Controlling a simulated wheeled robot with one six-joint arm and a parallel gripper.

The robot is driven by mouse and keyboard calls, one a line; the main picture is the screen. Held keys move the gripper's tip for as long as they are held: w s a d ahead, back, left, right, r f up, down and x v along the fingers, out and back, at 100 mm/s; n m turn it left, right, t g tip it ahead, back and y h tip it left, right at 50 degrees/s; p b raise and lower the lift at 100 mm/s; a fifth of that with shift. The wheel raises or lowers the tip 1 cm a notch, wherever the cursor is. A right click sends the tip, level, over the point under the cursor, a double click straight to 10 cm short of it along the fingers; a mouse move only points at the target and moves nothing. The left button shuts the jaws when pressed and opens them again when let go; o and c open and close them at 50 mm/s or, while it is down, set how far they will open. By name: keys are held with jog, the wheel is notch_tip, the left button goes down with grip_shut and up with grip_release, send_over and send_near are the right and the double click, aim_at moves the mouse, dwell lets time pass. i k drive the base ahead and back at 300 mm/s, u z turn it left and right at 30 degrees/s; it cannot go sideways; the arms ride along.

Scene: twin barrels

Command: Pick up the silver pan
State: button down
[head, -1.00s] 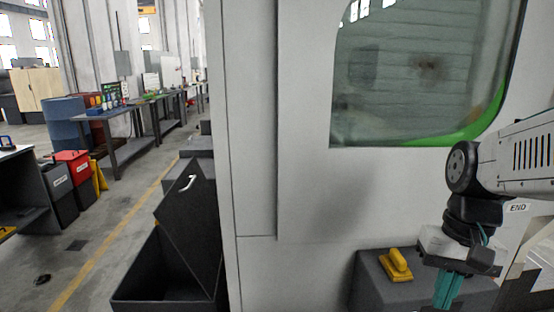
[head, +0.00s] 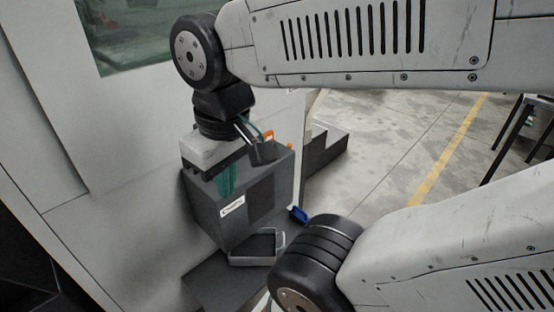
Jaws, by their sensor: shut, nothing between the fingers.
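A shallow grey rectangular pan (head: 257,247) with a dark inside lies on a low dark surface at the lower middle of the head view. It looks like the silver pan, and my arm's big joint stands close to its right edge in the picture. My gripper (head: 226,182) has teal fingers, points down and is shut and empty. It shows above and left of the pan, in front of a dark grey box. I cannot tell whether the fingers touch the box.
The dark grey box (head: 265,200) with a white label stands behind the pan. A small blue item (head: 298,214) lies right of the pan. A pale machine wall (head: 110,160) rises at the left. Open floor (head: 375,130) lies at the right, with a dark table (head: 535,110) beyond.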

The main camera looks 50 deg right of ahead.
aim_at(260, 248)
jog(key=k, duration=0.45)
jog(key=z, duration=1.85)
jog(key=i, duration=1.1)
jog(key=u, duration=1)
jog(key=k, duration=0.5)
jog(key=u, duration=0.8)
jog(key=i, duration=0.4)
jog(key=z, duration=0.25)
